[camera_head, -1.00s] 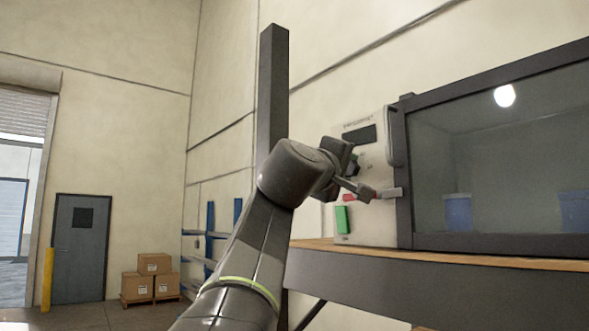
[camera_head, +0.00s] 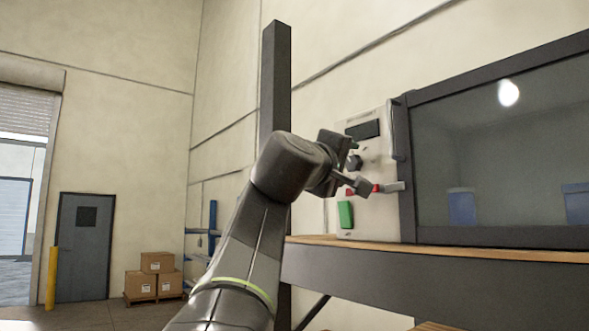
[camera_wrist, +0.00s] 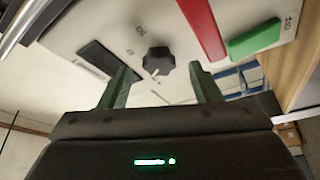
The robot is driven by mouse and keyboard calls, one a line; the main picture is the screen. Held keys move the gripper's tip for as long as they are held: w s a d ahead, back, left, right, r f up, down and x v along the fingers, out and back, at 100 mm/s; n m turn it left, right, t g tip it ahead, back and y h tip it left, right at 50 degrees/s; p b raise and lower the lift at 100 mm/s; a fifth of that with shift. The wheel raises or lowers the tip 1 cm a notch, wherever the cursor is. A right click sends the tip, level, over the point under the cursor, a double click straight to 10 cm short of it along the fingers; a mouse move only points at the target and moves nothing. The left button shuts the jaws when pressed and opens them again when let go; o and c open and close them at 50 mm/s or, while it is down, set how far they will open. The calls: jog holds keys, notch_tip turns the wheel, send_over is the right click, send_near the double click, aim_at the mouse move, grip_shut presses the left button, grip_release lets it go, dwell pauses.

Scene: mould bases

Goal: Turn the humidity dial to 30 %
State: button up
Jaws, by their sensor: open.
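The dial is a dark lobed knob (camera_wrist: 158,62) on the pale control panel (camera_wrist: 75,28), in the upper middle of the wrist view. Small printed marks, partly legible, stand near it. In the head view the knob (camera_head: 355,162) shows beside my gripper (camera_head: 357,169). My gripper (camera_wrist: 161,70) is open, with one green-grey finger on each side of the knob in the wrist view. The fingers look apart from it; I cannot tell the remaining depth. The dial's setting is too small to read.
A dark display (camera_head: 363,129) sits above the knob. A red bar (camera_wrist: 203,28) and a green block (camera_wrist: 254,39) are on the same panel. The glass-fronted chamber (camera_head: 405,170) stands to the right on a wood-topped bench (camera_head: 440,256).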

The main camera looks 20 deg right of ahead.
jog(key=b+v, duration=0.3)
jog(key=v, duration=0.8)
jog(key=shift+s+a+b, duration=0.3)
jog(key=shift+b, duration=0.1)
jog(key=shift+w, duration=0.1)
jog(key=p+x, duration=0.5)
jog(key=x, duration=0.8)
jog(key=shift+w+d, duration=0.25)
jog(key=shift+d, duration=0.1)
jog(key=shift+s, duration=0.1)
